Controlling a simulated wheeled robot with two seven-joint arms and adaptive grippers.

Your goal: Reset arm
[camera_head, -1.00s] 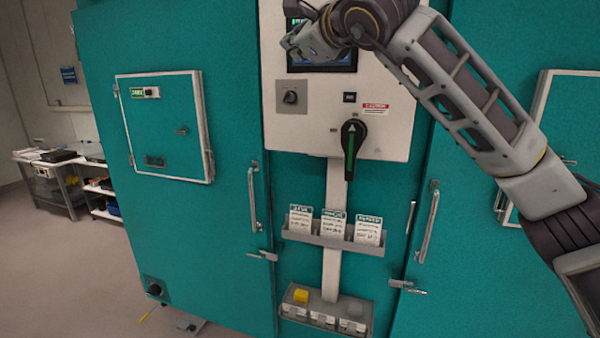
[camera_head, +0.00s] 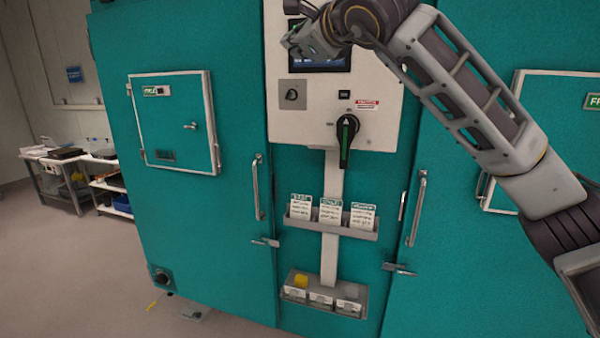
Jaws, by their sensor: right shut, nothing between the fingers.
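My right arm comes in from the right edge and reaches up across the upper right of the head view. My right gripper (camera_head: 303,42) is at its end, in front of the screen (camera_head: 322,60) on the white control panel (camera_head: 384,101). It is shut, with nothing held. I cannot tell whether it touches the panel. My left gripper is not in view.
Teal chamber doors with vertical bar handles (camera_head: 417,208) flank the panel. A table (camera_head: 66,183) stands far left. The floor at left is mostly open.

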